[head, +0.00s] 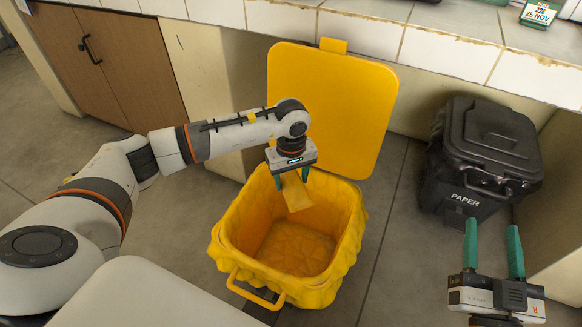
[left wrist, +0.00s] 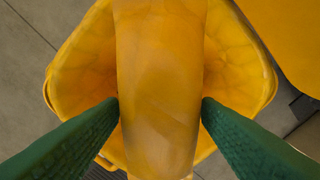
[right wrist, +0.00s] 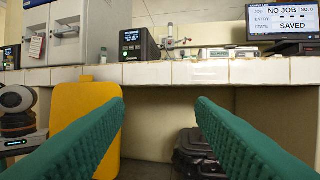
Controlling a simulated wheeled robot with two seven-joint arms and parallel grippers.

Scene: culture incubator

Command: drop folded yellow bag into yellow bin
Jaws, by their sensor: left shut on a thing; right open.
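The folded yellow bag (head: 296,191) is a flat yellow strip hanging from my left gripper (head: 291,181), over the open mouth of the yellow bin. In the left wrist view the bag (left wrist: 158,90) lies between the two green fingers (left wrist: 160,108), which are shut on it. The yellow bin (head: 342,262) stands on the floor with its lid raised and a yellow liner inside; its rim surrounds the bag in the left wrist view (left wrist: 245,95). My right gripper (head: 494,262) is open and empty, at the lower right; its fingers are wide apart in the right wrist view (right wrist: 160,105).
A black bin marked PAPER (head: 480,165) stands right of the yellow bin. The raised yellow lid (head: 335,105) stands behind the bin's mouth, against the tiled counter (head: 440,45). A wooden cabinet (head: 115,60) is at the back left. Floor between the bins is clear.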

